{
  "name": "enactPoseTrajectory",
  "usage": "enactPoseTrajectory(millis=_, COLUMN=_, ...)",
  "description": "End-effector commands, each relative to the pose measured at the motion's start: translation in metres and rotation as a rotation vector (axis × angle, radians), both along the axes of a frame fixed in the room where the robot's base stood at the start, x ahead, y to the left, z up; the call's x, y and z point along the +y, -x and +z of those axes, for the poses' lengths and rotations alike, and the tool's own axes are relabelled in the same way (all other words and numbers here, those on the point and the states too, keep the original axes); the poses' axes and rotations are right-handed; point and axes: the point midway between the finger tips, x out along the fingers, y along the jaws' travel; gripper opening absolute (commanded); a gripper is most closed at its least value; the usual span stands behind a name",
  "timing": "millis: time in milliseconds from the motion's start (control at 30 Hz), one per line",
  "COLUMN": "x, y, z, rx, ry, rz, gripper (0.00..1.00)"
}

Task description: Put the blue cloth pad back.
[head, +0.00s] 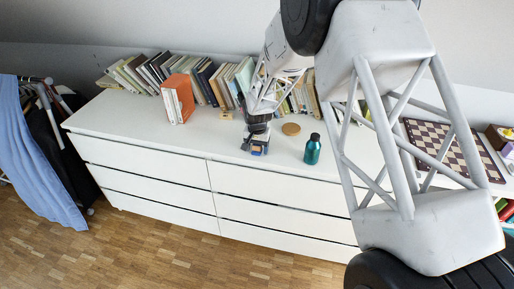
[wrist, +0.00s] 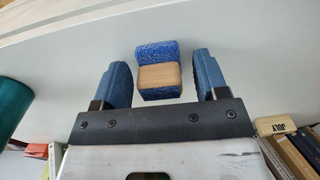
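The blue cloth pad (wrist: 157,52) shows in the wrist view as a blue textured piece with a light wooden block on it. It is between the two fingers of my gripper (wrist: 162,78), with a visible gap on each side. The fingers are open and not touching it. In the head view my gripper (head: 257,149) is low over the front part of the white dresser top (head: 150,122). There the pad is mostly hidden by the gripper, with only a little blue showing. I cannot tell whether the pad rests flat on the surface.
A teal bottle (head: 312,149) stands right of my gripper. A round cork disc (head: 291,129) lies behind it. A row of books (head: 135,74) lines the back, with an orange-and-white book (head: 178,98) in front. A chessboard (head: 452,150) is at right. The dresser's drawers (head: 150,185) look shut.

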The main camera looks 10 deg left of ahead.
Motion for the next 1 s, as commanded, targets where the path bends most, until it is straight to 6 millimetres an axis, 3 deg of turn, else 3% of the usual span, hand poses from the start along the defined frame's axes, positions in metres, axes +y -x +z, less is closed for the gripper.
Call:
enactPoseTrajectory(millis=267, x=0.000, y=0.000, z=0.002, rx=0.000, ry=0.000, rz=0.000, gripper=0.67)
enactPoseTrajectory(millis=467, x=0.000, y=0.000, z=0.015, rx=0.000, ry=0.000, rz=0.000, gripper=0.67)
enactPoseTrajectory(millis=1000, x=0.000, y=0.000, z=0.095, rx=-0.001, ry=-0.001, rz=0.000, gripper=0.67)
